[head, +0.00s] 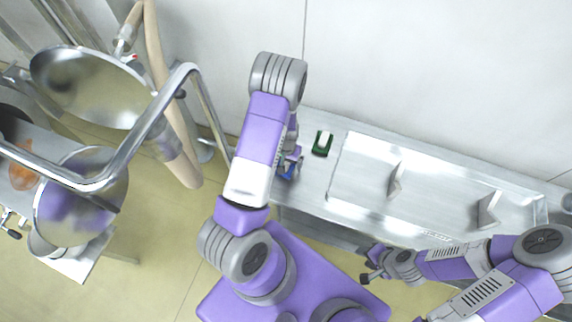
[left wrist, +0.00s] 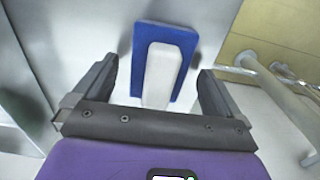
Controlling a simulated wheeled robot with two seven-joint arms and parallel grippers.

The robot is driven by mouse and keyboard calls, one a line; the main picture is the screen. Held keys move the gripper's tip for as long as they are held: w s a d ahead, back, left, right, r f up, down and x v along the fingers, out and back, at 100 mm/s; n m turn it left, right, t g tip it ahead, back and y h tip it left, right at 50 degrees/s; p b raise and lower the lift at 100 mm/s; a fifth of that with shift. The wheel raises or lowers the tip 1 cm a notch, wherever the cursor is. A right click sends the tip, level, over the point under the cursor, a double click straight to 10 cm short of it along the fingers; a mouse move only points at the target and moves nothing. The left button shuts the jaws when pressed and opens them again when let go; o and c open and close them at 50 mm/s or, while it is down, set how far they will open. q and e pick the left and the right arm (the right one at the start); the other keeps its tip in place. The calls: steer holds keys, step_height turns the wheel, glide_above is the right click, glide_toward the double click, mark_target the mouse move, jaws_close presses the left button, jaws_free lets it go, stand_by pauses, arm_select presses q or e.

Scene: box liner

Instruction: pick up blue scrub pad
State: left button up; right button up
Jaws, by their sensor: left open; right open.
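The blue scrub pad (left wrist: 180,50) is a blue rectangle with a white block-shaped handle (left wrist: 162,72) on it. In the left wrist view it lies between and just beyond the two fingers of my left gripper (left wrist: 158,75), which is open. The fingers are apart from the handle on both sides. In the head view a small bit of the pad (head: 287,172) shows at the left end of the metal counter, partly hidden by my left gripper (head: 292,163). My right gripper (head: 370,266) is open and empty in front of the counter.
A green pad with a white handle (head: 322,143) lies on the metal counter (head: 312,185), right of the blue one. A raised metal tray (head: 365,170) with upright brackets fills the counter's right part. Metal pans (head: 90,88) and a tube rail (head: 150,120) stand at left.

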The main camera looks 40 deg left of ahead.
arm_select(q)
steer(key=shift+c, duration=0.2)
steer(key=c, duration=1.1)
step_height(320, 180, up, 10)
steer(key=shift+r+p, duration=0.1)
steer(key=shift+p, duration=1.05)
